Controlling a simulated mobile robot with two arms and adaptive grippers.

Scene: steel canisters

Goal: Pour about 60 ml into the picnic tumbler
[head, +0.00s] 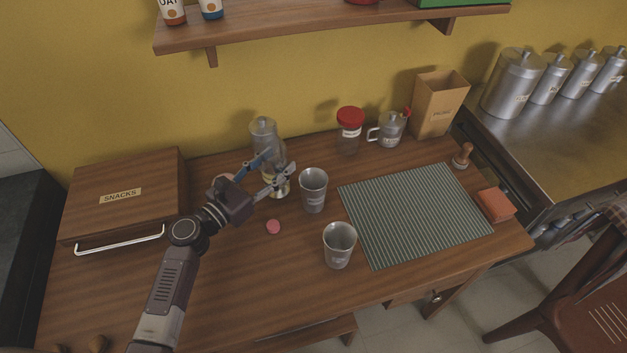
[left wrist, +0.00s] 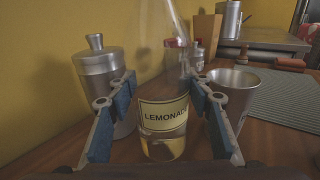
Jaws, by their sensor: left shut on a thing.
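A clear glass bottle labelled LEMONADE (left wrist: 163,120) holds pale liquid low down; its lower part shows in the head view (head: 280,187). It looks upright on the table. My left gripper (head: 276,168) is shut on it, with a blue-padded finger on each side in the left wrist view (left wrist: 160,85). Two open steel tumblers stand to the right: one close to the bottle (head: 313,193), the other nearer the front (head: 339,247). Their labels are too small to read, so I cannot tell which is the picnic tumbler. My right gripper is out of view.
A lidded steel canister (left wrist: 98,80) stands close behind the bottle. A small pink disc (head: 273,227) lies in front. A SNACKS box (head: 130,195) is left, a striped mat (head: 415,213) right. A red-lidded jar (head: 349,132), a handled can (head: 391,130) and a cardboard box (head: 440,105) stand behind.

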